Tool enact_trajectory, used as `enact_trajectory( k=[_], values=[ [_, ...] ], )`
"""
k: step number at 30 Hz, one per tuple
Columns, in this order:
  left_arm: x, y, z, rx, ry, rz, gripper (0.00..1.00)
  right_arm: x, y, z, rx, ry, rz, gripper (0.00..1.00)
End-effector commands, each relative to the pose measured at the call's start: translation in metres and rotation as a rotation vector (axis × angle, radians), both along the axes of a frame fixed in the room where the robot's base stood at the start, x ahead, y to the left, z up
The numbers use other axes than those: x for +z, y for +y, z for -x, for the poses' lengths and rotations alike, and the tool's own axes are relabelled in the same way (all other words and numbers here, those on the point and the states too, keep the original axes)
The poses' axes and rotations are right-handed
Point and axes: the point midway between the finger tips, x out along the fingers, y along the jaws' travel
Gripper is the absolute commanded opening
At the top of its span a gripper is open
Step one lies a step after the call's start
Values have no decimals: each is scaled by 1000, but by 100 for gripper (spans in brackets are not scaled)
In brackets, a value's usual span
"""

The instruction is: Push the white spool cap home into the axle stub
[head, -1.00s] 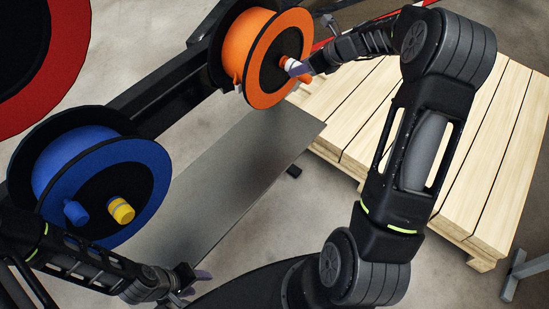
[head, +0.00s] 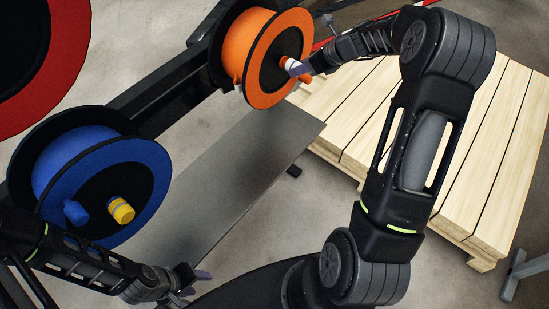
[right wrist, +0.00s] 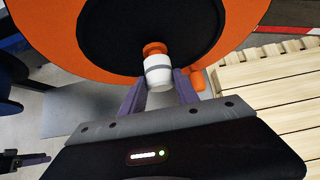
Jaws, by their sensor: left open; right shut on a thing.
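The white spool cap (right wrist: 158,74), with a grey band, sits at the end of the orange axle stub (right wrist: 154,49) on the orange spool (right wrist: 245,18). Some orange of the stub shows above the cap; how deep the cap sits is not clear. My right gripper (right wrist: 160,80) is shut on the cap, one purple finger on each side. In the head view, my right gripper (head: 298,69) is at the hub of the orange spool (head: 238,44), and the cap (head: 283,61) is mostly hidden. My left gripper (head: 194,282) is open and empty at the bottom, away from the spools.
A blue spool (head: 155,185) with a yellow cap (head: 121,210) and a blue knob (head: 75,212) is at left. An orange knob (right wrist: 196,83) juts out beside my right finger. A red spool (head: 70,75) is at upper left. A wooden pallet (head: 495,150) lies at right.

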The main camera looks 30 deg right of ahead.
Motion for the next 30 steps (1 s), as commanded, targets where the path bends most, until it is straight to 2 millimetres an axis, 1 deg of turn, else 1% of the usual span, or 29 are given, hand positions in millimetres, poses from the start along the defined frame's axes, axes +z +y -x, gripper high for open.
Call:
enact_trajectory(
  k=[28,29,30],
  values=[
    [0,0,0,0,0,0,49,0,5,-12,1,0,1,0],
    [0,0,0,0,0,0,49,0,5,-12,1,0,1,38],
    [0,0,0,0,0,0,49,0,5,-12,0,0,0,41]
  ],
)
